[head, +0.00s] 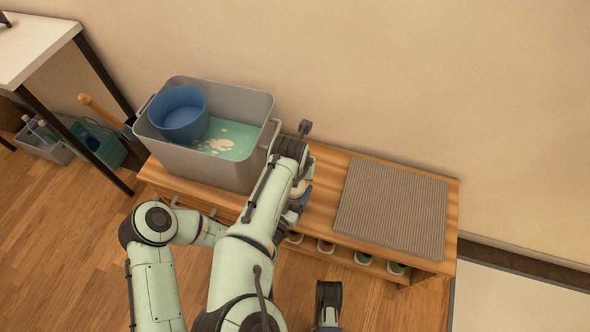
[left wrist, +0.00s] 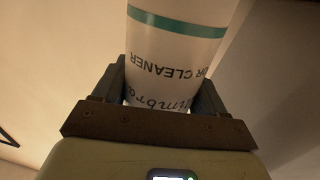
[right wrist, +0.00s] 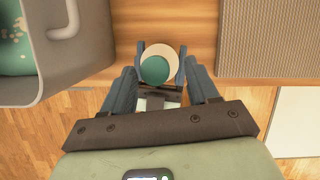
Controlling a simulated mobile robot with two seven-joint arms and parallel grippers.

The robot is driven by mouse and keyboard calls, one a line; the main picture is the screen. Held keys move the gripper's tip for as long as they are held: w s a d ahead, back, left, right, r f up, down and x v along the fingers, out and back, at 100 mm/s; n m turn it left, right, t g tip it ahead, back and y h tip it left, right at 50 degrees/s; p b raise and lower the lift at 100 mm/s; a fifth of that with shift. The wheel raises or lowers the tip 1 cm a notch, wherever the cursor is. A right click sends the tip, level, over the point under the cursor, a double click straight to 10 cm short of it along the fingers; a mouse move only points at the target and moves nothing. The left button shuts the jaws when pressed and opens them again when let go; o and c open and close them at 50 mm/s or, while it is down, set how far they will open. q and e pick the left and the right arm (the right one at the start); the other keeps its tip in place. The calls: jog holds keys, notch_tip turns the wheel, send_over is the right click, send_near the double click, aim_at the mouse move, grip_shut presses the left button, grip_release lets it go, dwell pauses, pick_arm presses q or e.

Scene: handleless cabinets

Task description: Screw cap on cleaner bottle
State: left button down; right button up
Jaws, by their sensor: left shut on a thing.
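The white cleaner bottle (left wrist: 176,55) has a teal band and dark lettering. My left gripper (left wrist: 161,85) is shut on it, with one finger on each side. In the right wrist view I look down on a round white top (right wrist: 166,52) with a teal cap (right wrist: 155,70) over it, nearer the camera and off centre. My right gripper (right wrist: 160,58) is open, its fingers apart on either side of the white top and cap. I cannot tell whether the cap is seated on the neck. In the head view my arms mostly hide the bottle and both grippers.
A wooden bench (head: 322,180) carries a grey tub (head: 217,169) with a blue bucket (head: 179,114) on the left and a ribbed grey mat (head: 391,210) on the right. A wall stands behind. A dark-legged table (head: 42,42) is at far left.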

jog(key=shift+a, duration=0.1)
jog(key=shift+r, duration=2.3)
jog(key=shift+c, duration=0.3)
